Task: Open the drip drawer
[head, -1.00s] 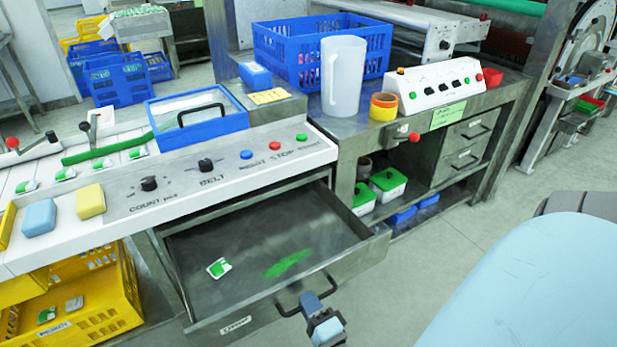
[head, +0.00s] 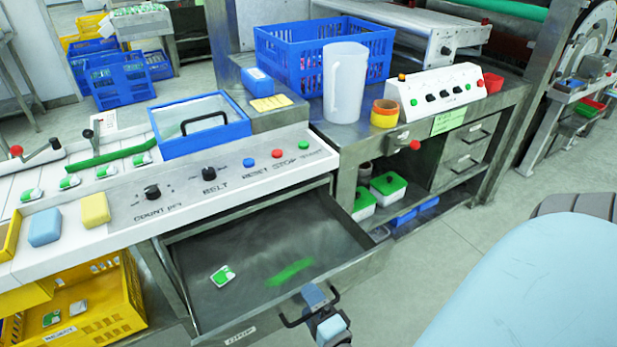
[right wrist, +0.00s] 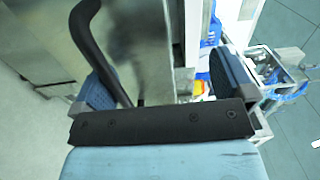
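The drip drawer (head: 235,305) is a grey metal drawer under the white control panel and is pulled well out. A green and white packet (head: 222,275) and a green smear (head: 289,272) lie on its floor. Its dark bar handle (head: 291,323) is on the front face. My right gripper (head: 322,311) is at the handle with its fingers spread apart. In the right wrist view the handle (right wrist: 97,55) crosses close by the left finger, and a wide gap separates the fingers. Whether a finger touches the handle is unclear. My left gripper is not in view.
The control panel (head: 250,165) with knobs and buttons overhangs the drawer. A yellow crate (head: 105,318) stands to the left of the drawer. A steel bench (head: 345,150) with a white jug (head: 345,85) and a blue crate (head: 285,45) is to the right. Floor in front is partly clear.

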